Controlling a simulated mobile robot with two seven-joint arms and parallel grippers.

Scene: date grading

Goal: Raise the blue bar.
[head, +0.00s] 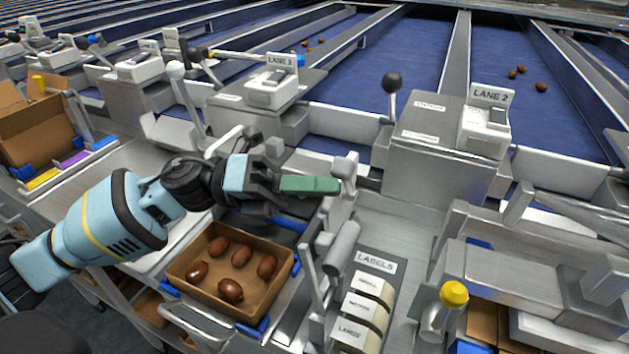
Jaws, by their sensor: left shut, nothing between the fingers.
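A blue bar (289,224) lies low along the far side of the open cardboard box (180,276); part of it is hidden behind my left arm and gripper. Other blue pieces (252,330) show at the box's near corners. My left gripper (282,186) is shut and empty, above and beyond the box's far edge, higher in the picture than the blue bar. A green flat bar (311,185) shows at its fingertips, pointing right toward a grey post; I cannot tell whether they touch. My right gripper is not in view.
Several brown dates (239,256) lie in the box. A labels rack (375,262) stands to its right, with a yellow-knobbed post (454,294) beyond. Lane 2's grey housing (440,150) and a black-knobbed lever (391,84) stand behind. Another cardboard box (38,130) is at left.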

